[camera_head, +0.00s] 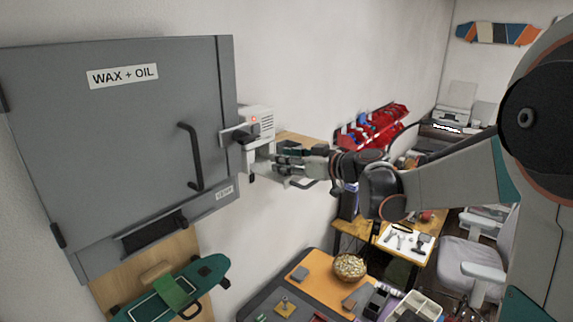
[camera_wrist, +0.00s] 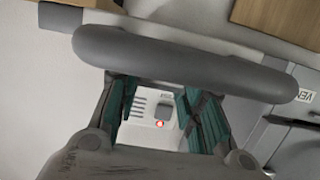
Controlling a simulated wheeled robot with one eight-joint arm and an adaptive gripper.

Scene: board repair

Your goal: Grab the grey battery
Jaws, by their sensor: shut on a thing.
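My gripper (camera_head: 276,160) is at the front of a white wall-mounted box (camera_head: 259,124) with a red light, right of the grey cabinet. In the wrist view, my gripper's teal-lined fingers (camera_wrist: 158,108) are apart, with the box's vented white face (camera_wrist: 147,134) and red light showing between them. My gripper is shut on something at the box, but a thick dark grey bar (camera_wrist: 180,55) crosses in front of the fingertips. I cannot clearly make out the held thing or tell whether it is the grey battery.
The grey cabinet (camera_head: 105,150) stands close on the left, with a black handle (camera_head: 191,156). A grey chair (camera_head: 470,258) stands right.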

